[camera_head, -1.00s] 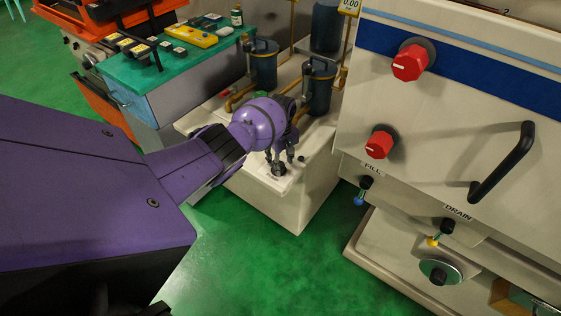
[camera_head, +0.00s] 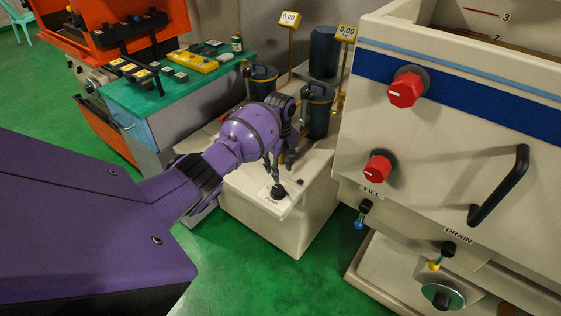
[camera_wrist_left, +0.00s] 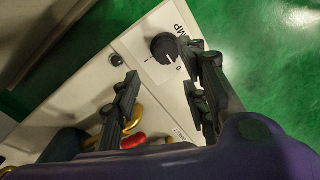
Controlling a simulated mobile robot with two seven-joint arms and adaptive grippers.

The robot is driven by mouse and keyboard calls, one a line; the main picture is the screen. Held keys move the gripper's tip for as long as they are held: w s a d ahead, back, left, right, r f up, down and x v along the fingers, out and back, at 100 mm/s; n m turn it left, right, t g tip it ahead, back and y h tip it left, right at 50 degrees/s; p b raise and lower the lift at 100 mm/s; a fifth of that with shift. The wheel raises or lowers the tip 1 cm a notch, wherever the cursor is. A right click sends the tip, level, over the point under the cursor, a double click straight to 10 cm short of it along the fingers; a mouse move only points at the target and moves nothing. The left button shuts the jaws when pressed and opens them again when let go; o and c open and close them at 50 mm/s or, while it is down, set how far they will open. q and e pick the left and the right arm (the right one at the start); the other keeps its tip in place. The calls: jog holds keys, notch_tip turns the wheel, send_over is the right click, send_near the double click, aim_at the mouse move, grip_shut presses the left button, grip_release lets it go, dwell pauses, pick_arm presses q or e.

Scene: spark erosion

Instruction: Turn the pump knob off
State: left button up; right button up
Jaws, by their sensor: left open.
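The black pump knob (camera_head: 278,191) sits on a white label on the front top of the cream pump unit (camera_head: 300,222). In the left wrist view the knob (camera_wrist_left: 164,47) shows with a "0" and a "1" mark beside it, and part of the word PUMP. A small white line shows on the knob, but its exact setting is hard to read. My left gripper (camera_head: 276,172) is just above the knob, fingers pointing down. In the left wrist view its fingers (camera_wrist_left: 165,88) are apart with nothing between them, and the knob lies beyond, nearer the right finger. My right gripper is out of view.
Dark filter canisters (camera_head: 318,108) stand behind the gripper. The cream machine tank (camera_head: 455,150) with red knobs (camera_head: 405,90) and a black handle (camera_head: 500,186) is close on the right. A green-topped cabinet (camera_head: 175,85) stands at the left. Green floor in front is clear.

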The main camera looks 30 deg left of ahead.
pick_arm(q)
jog(key=shift+r, duration=1.55)
